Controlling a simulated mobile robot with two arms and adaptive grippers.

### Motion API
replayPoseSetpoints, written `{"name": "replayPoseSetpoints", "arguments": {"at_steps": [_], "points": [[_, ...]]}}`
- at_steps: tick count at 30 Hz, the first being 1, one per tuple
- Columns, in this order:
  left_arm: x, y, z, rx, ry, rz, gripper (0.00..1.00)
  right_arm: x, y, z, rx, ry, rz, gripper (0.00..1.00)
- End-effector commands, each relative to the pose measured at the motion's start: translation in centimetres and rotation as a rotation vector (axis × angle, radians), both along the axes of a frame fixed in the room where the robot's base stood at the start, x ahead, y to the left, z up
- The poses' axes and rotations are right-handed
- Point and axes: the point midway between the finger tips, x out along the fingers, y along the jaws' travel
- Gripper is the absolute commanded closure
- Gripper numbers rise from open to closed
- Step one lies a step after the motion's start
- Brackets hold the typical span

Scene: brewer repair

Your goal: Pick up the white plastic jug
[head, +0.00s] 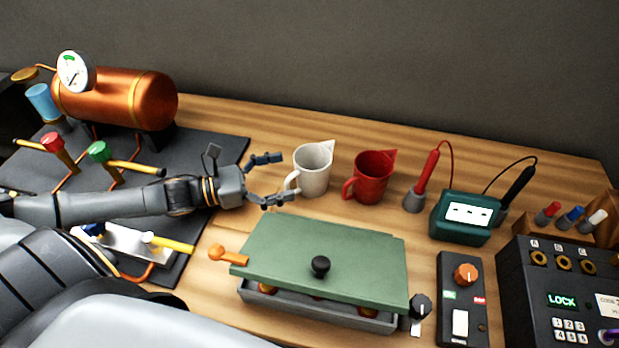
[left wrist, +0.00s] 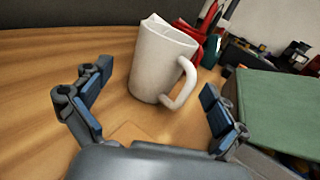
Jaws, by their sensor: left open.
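The white plastic jug (head: 313,168) stands upright on the wooden bench, with its handle on the left side in the head view. My left gripper (head: 279,179) is open and empty just left of the jug, its fingers pointing at the handle side. In the left wrist view the jug (left wrist: 160,62) stands ahead, beyond and between the open fingertips of the gripper (left wrist: 155,98). Its handle is at the right there, near the right finger. I see no clear contact. My right gripper is not in view.
A red jug (head: 373,178) stands close right of the white one. A green-lidded box (head: 320,255) lies in front. A teal meter (head: 466,217) with red and black probes stands further right. A copper tank (head: 120,97) and valves are at the left. Bare wood lies behind the jugs.

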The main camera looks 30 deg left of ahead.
Motion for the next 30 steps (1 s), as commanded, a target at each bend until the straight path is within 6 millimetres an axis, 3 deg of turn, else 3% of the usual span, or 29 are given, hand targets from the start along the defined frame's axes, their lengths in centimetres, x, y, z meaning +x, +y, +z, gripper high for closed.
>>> {"name": "replayPoseSetpoints", "arguments": {"at_steps": [3, 6, 19, 29, 30], "points": [[0.5, -0.6, 0.0, 0.0, 0.0, -0.001, 0.03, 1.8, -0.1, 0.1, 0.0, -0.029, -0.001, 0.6], [0.7, -0.8, 0.0, -0.001, 0.001, 0.0, 0.03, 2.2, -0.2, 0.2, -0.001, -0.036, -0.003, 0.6], [3.7, -3.9, 0.2, -0.001, 0.0, 0.0, 0.03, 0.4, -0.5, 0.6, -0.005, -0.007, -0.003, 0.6], [4.1, -4.3, 0.0, 0.001, 0.004, 0.0, 0.03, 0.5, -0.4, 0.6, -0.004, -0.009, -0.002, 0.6], [4.1, -4.3, 0.0, 0.001, 0.004, 0.0, 0.07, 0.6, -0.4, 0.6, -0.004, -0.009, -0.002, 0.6]]}}
